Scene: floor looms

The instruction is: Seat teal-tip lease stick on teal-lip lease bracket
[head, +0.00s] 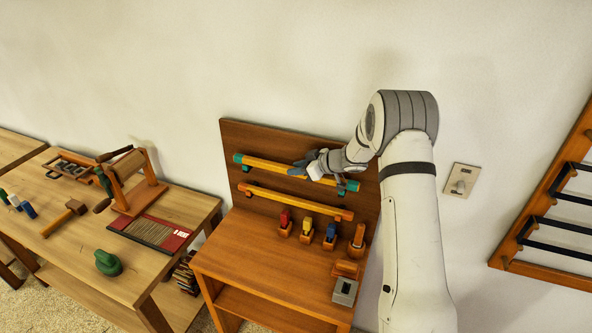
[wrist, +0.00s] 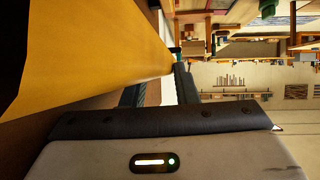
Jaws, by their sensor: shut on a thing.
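The teal-tip lease stick (head: 270,164) is a long yellow bar with teal ends, lying along the upper part of a brown backboard. My gripper (head: 308,170) is shut on it right of its middle. In the wrist view the yellow stick (wrist: 95,50) fills the upper left, and my gripper's fingers (wrist: 158,92) are at its edge. Small teal-marked bracket parts (head: 246,168) show just under the stick's left end.
A second yellow stick with orange ends (head: 290,200) sits lower on the backboard (head: 225,150). Several small colored-top tools (head: 306,230) and a grey block (head: 345,290) stand on the bench below. A side table (head: 160,260) holds a winder and a mallet. A wall rack (head: 530,235) is at right.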

